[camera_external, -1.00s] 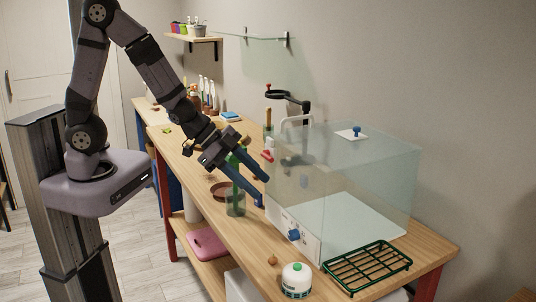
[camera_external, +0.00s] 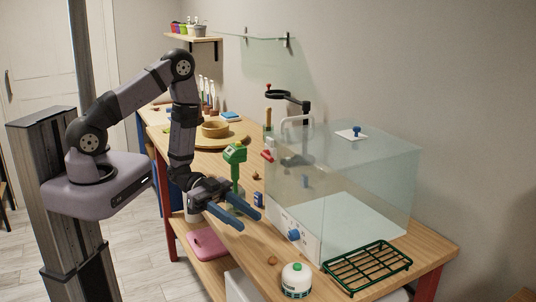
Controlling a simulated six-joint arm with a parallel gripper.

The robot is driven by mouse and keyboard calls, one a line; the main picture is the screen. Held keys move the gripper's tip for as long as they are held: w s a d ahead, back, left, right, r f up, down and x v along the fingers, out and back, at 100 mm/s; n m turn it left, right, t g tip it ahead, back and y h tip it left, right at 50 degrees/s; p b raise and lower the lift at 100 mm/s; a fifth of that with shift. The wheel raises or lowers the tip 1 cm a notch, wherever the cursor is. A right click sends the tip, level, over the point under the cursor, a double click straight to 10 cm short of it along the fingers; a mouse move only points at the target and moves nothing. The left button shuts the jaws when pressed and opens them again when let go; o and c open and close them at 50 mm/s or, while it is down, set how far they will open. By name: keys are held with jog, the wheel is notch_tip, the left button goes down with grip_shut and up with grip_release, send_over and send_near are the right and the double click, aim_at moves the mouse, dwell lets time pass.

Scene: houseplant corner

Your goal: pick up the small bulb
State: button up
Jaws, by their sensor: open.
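A small brown rounded thing (camera_external: 272,260), which looks like the small bulb, lies on the wooden bench (camera_external: 250,262) near its front edge, left of a white round pot with a green top (camera_external: 296,280). My gripper (camera_external: 249,221) has two blue fingers, spread apart with nothing seen between them. It is over the bench's front edge, farther back along the bench than the small bulb and apart from it. Another brown lump (camera_external: 245,141) lies farther back on the bench; its kind is too small to tell.
A clear glass-walled case (camera_external: 345,180) with a blue knob (camera_external: 293,235) fills the right of the bench. A green wire rack (camera_external: 366,268) lies before it. A green-headed upright thing (camera_external: 235,154) stands just behind my gripper.

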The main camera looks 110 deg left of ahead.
send_near(264, 259)
jog(key=w+r, duration=0.1)
jog(key=w+d, duration=0.1)
jog(key=shift+w+d+r, duration=0.1)
jog(key=shift+w+r, duration=0.2)
jog(key=shift+r, duration=0.1)
jog(key=shift+p+x, duration=0.9)
jog(key=shift+x, duration=0.55)
jog(key=shift+p+x, duration=1)
jog(key=shift+x, duration=1.2)
jog(key=shift+f, duration=0.15)
grip_shut()
